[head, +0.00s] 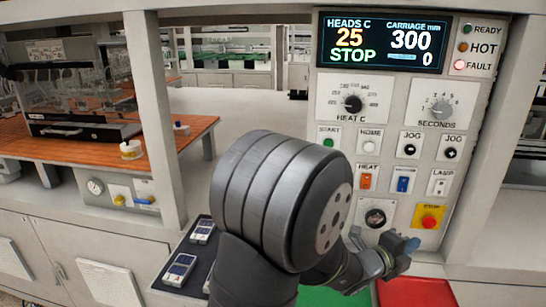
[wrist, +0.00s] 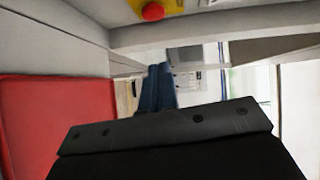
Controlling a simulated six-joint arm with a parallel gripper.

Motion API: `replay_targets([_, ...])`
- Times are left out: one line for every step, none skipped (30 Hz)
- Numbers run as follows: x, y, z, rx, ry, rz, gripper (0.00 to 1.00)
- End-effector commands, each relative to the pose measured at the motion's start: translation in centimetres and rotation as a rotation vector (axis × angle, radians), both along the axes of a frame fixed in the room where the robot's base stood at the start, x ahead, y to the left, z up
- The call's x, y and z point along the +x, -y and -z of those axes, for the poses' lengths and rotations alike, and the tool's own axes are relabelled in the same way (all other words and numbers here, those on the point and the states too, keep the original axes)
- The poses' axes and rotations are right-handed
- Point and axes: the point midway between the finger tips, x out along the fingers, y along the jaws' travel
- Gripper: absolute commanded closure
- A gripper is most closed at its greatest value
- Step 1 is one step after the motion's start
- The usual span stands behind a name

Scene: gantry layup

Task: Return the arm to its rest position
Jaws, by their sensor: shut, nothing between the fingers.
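My arm rises from the bottom of the head view and bends over at a large dark grey joint. My gripper (head: 412,244) is at the lower right of that view, in front of the lower part of the control panel (head: 383,225). Its bluish fingers also show in the wrist view (wrist: 157,88), close together with nothing held between them. The gripper is just left of and below the red stop button (head: 429,221) on its yellow plate; I cannot tell if they touch. The button also shows at the top of the wrist view (wrist: 152,11).
A display (head: 382,42) reads 25, STOP, 300 and 0; the FAULT lamp (head: 459,65) glows red. A dark tray (head: 168,287) with small devices lies left of my arm. Posts frame the opening.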

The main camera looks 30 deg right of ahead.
Motion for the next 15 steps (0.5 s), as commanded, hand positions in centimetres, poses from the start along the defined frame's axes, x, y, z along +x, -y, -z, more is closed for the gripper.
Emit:
replay_targets([-0.2,1.0,0.1,0.0,0.0,0.001,1.0])
replay_targets([-0.2,1.7,0.2,0.0,0.0,0.001,1.0])
replay_targets([-0.3,2.4,0.3,0.001,0.0,0.001,1.0])
replay_targets([-0.4,3.0,0.3,-0.001,0.0,0.002,1.0])
replay_targets([-0.5,3.5,0.4,0.0,0.0,0.002,1.0])
replay_targets([-0.5,4.3,0.4,0.001,0.0,0.001,1.0])
replay_targets([-0.6,4.8,0.4,0.0,0.0,0.001,1.0])
replay_targets([-0.6,5.3,0.5,0.0,0.0,0.001,1.0])
replay_targets([-0.7,6.0,0.5,0.0,0.0,0.001,1.0])
replay_targets([-0.8,6.5,0.6,-0.001,0.0,0.001,1.0])
replay_targets([-0.9,7.0,0.7,0.0,-0.001,0.0,1.0])
replay_targets([-0.9,7.6,0.9,-0.001,-0.001,-0.002,1.0])
replay_targets([-0.9,8.0,0.9,-0.001,-0.001,-0.002,1.0])
replay_targets([-1.4,7.2,0.7,-0.002,0.0,-0.002,1.0])
replay_targets([-1.8,6.6,0.6,-0.002,-0.001,-0.002,1.0])
